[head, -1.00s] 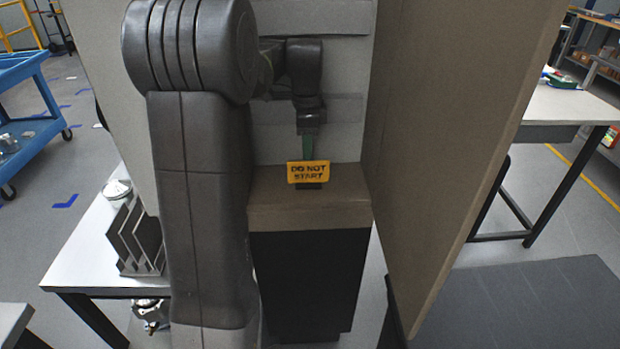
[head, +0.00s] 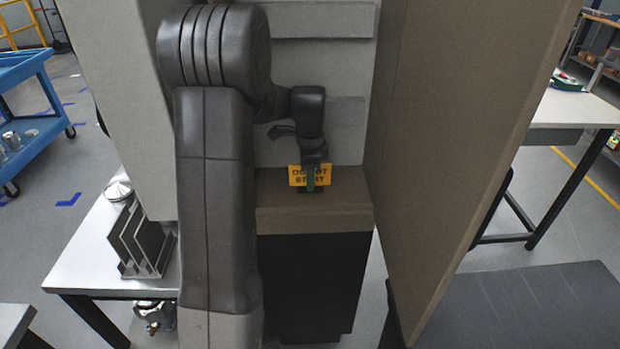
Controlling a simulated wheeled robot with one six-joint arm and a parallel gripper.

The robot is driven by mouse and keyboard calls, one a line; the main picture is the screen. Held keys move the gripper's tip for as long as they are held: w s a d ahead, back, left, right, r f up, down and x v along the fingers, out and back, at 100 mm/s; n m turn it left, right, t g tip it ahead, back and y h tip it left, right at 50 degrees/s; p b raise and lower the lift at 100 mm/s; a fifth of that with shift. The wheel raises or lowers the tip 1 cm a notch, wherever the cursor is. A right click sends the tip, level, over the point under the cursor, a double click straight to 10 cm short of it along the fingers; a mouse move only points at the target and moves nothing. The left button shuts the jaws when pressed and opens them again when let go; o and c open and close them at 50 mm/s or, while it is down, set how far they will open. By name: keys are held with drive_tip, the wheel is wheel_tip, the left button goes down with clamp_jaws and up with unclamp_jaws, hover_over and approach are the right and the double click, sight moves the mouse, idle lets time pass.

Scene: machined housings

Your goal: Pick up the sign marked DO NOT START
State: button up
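The yellow sign (head: 297,180), with dark lettering read as DO NOT START, stands upright on the brown ledge inside the open cabinet, with a small dark foot below it. My gripper (head: 311,178) reaches down at the sign from above. The other finger is hidden, so I cannot tell whether the gripper is open or shut on the sign.
The brown ledge (head: 290,217) sits between the grey back panel (head: 320,55) and a large brown door panel (head: 450,130) standing close on the right. A white table (head: 90,245) with a dark finned part (head: 142,245) is at the left.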

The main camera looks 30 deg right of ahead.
drive_tip(key=shift+f, duration=0.1)
drive_tip(key=shift+c, duration=0.2)
clamp_jaws()
